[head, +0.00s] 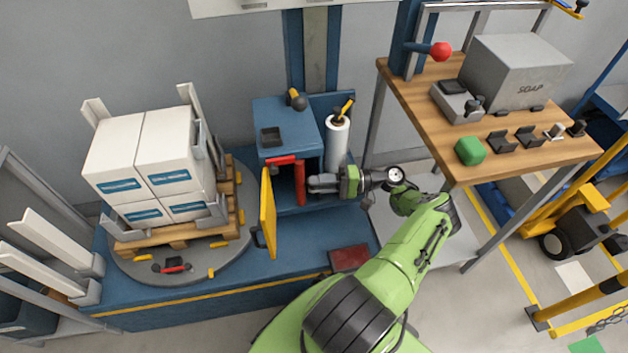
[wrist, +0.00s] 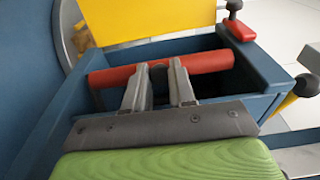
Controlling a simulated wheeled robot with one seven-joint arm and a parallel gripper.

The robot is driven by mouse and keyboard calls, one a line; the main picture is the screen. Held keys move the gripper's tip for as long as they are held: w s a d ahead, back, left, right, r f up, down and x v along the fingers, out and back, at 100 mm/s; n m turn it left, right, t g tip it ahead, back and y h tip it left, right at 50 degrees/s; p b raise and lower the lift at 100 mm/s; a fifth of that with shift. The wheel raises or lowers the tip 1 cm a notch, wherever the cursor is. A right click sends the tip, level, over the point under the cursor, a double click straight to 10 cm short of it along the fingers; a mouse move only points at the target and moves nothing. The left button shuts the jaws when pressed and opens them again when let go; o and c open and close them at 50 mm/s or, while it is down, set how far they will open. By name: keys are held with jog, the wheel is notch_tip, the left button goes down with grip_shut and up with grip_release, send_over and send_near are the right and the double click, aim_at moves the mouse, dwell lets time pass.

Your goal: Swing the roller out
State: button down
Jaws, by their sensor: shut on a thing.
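The red roller (head: 300,184) stands upright in the open front of the blue cabinet (head: 288,125). In the wrist view the roller (wrist: 208,64) lies across the picture, inside the blue housing. My gripper (head: 311,184) reaches in from the right and is shut on the middle of the roller. In the wrist view both grey fingers of my gripper (wrist: 160,82) sit against it. The yellow door (head: 267,213) of the cabinet stands open, and it also shows at the top of the wrist view (wrist: 150,18). The cabinet's inside is partly hidden.
A white film roll (head: 337,143) stands close behind my gripper. A pallet of white boxes (head: 150,165) is on the turntable (head: 180,265) at left. The wooden bench (head: 430,125) is at right.

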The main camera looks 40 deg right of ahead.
dwell(0.4)
jog(key=c, duration=0.9)
grip_release()
jog(key=shift+c, duration=0.2)
jog(key=shift+f, duration=0.1)
